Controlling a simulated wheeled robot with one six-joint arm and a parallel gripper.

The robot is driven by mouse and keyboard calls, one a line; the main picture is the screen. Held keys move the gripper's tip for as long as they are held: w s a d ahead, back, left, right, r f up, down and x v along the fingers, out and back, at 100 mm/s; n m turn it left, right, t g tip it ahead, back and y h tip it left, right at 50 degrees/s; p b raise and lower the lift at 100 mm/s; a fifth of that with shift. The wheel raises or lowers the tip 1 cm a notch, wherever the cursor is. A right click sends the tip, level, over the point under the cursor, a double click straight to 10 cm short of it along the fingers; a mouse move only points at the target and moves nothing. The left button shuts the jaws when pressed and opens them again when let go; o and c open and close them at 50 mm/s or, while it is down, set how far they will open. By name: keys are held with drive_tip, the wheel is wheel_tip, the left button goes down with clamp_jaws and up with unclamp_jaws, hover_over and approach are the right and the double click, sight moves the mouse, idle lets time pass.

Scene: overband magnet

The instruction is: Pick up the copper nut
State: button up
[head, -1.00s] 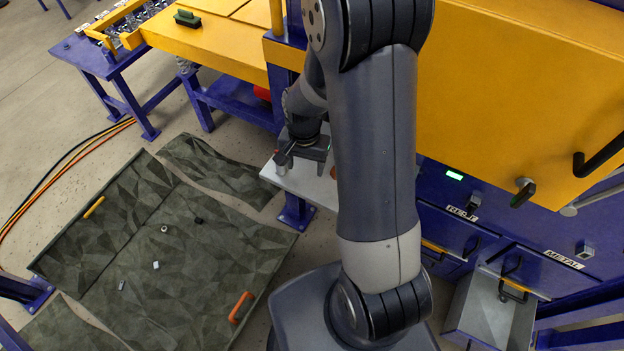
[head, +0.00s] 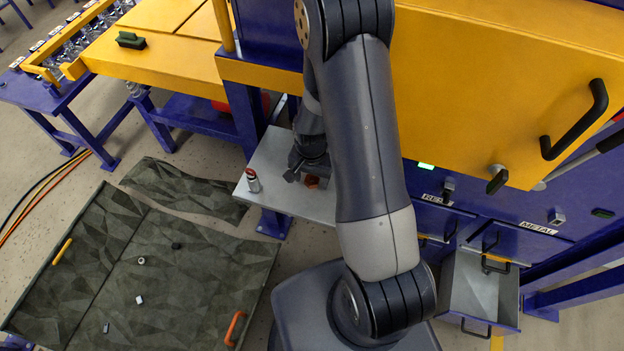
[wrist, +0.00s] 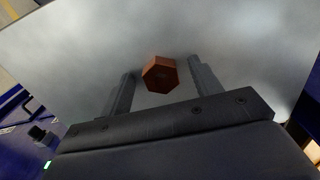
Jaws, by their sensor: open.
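The copper nut (wrist: 160,74) is an orange-brown hexagonal piece on a pale metal shelf (wrist: 70,45). In the wrist view it lies between the two fingers of my gripper (wrist: 163,85), close to their tips, with a gap on each side. My gripper is open and empty. In the head view my gripper (head: 303,172) is low over the shelf, and the nut (head: 312,182) shows partly behind it. The arm hides the right part of the shelf.
A small red-topped silver cylinder (head: 253,181) stands at the shelf's left edge. An open metal drawer (head: 472,287) is at right, below a yellow cabinet (head: 490,75). A green mat (head: 190,275) with small loose pieces lies on the floor at left.

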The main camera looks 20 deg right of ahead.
drive_tip(key=shift+c, duration=0.6)
drive_tip(key=c, duration=1.1)
drive_tip(key=shift+o, duration=0.2)
drive_tip(key=shift+r, duration=0.1)
